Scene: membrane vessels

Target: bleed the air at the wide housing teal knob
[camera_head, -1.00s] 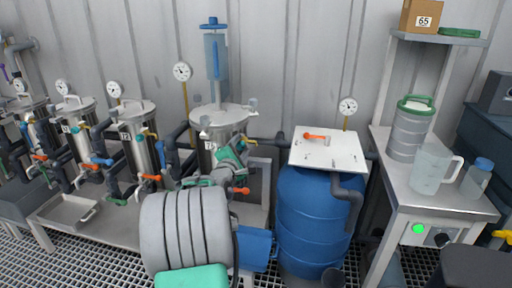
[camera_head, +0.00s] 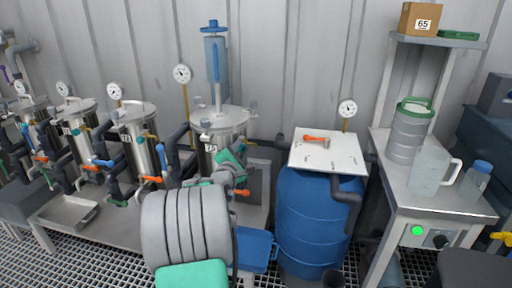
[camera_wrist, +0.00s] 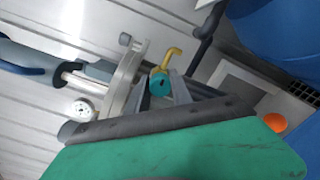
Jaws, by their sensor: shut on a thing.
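The wide housing (camera_head: 221,124) is a broad steel vessel with a tall blue-handled column on its lid, standing mid-left in the head view. In the wrist view, the teal knob (camera_wrist: 160,82) sits at the lower end of a bent yellow pipe (camera_wrist: 169,60), beside the rim of the vessel (camera_wrist: 124,84). My gripper (camera_wrist: 160,95) has one grey finger on each side of the knob and is shut on it. In the head view my gripper (camera_head: 233,165) is in front of the housing's right side, and the knob is hidden there.
A blue barrel (camera_head: 313,220) with a white lid (camera_head: 327,152) stands to the right. Narrower steel vessels (camera_head: 140,139) with orange and blue handled valves line the left. A blue bin (camera_head: 256,252) is below my gripper. A pitcher (camera_head: 428,172) stands on the right bench.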

